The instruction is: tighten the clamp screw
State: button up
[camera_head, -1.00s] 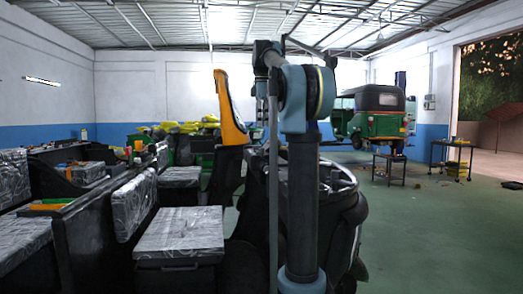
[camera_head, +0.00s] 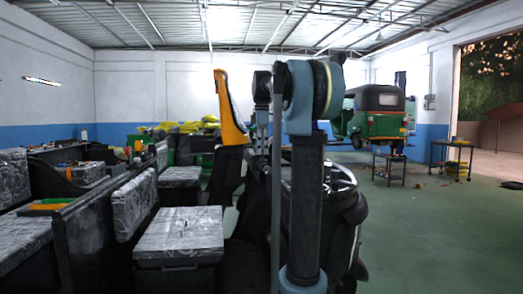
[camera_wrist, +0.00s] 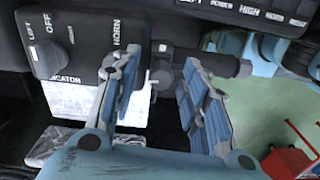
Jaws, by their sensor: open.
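In the wrist view my gripper (camera_wrist: 157,68) is open, with its two blue-padded fingers spread and nothing held between them. Beyond the fingertips is a black switch box (camera_wrist: 85,40) with a round knob and the labels OFF, HORN and INDICATOR. A short black cylinder (camera_wrist: 225,64) runs sideways behind the right finger. A small pale metal part (camera_wrist: 154,84) shows in the gap between the fingers; I cannot tell whether it is the clamp screw. In the head view my gripper is hidden behind my arm.
A black panel (camera_wrist: 230,14) with white lettering crosses the top of the wrist view. In the head view, grey-covered seats (camera_head: 180,235) and an orange-yellow upright part (camera_head: 230,110) stand at left. A green rickshaw (camera_head: 375,118) and a small table (camera_head: 452,157) stand behind open floor (camera_head: 440,235).

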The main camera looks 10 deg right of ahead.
grip_shut()
jog(key=shift+m, duration=0.3)
jog(key=m, duration=0.4)
jog(key=shift+m, duration=0.3)
jog(key=m, duration=0.4)
jog(key=shift+m, duration=0.3)
jog(key=m, duration=1)
